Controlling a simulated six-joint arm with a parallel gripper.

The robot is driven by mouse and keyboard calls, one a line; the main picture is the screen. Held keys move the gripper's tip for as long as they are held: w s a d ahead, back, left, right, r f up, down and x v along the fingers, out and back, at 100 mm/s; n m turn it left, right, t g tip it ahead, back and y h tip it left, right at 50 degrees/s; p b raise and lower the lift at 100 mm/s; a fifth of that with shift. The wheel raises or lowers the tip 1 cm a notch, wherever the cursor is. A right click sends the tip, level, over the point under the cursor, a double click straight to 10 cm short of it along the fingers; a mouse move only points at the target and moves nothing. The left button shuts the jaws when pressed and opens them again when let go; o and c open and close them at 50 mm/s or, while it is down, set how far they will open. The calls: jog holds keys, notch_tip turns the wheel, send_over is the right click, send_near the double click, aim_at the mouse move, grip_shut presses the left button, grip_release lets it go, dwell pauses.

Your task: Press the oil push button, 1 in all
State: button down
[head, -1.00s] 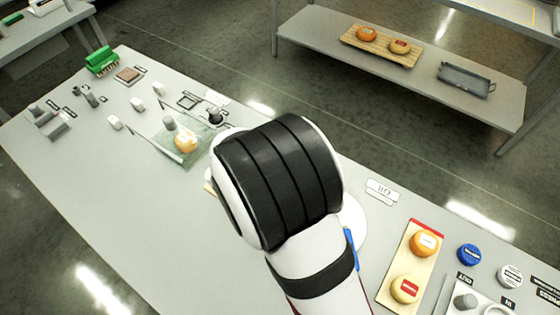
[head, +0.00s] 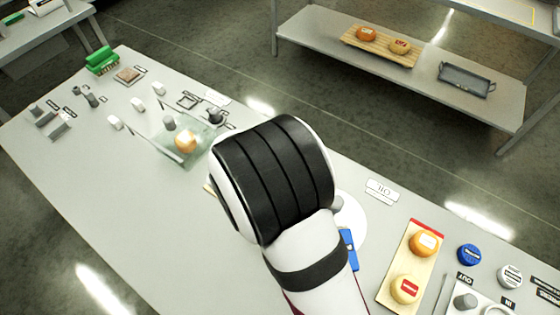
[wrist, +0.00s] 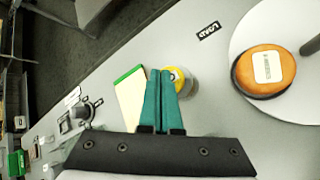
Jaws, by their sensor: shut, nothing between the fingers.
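A small round yellow-topped piece (wrist: 177,77) with a pale grey body stands just beyond my fingertips in the wrist view. It may be the oil push button, but its lettering is not readable. My gripper (wrist: 160,73) has its teal fingers together, empty. Its tips overlap the left edge of the yellow top in the picture; I cannot tell whether they touch it. In the head view my arm hides the gripper and this spot. A white plate marked OIL (head: 381,190) lies to the right of my arm.
An orange cheese wheel (wrist: 262,70) sits on a white round stand (wrist: 240,38). A green-edged board (wrist: 131,97) lies left of the fingers. In the head view, a cheese board (head: 397,262) and a blue button (head: 469,254) are at the right. The table's front left is clear.

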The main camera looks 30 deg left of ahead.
jog(key=shift+f, duration=0.35)
dwell(0.5)
jog(key=shift+r, duration=1.3)
jog(key=shift+r, duration=2.5)
jog(key=shift+d, duration=0.1)
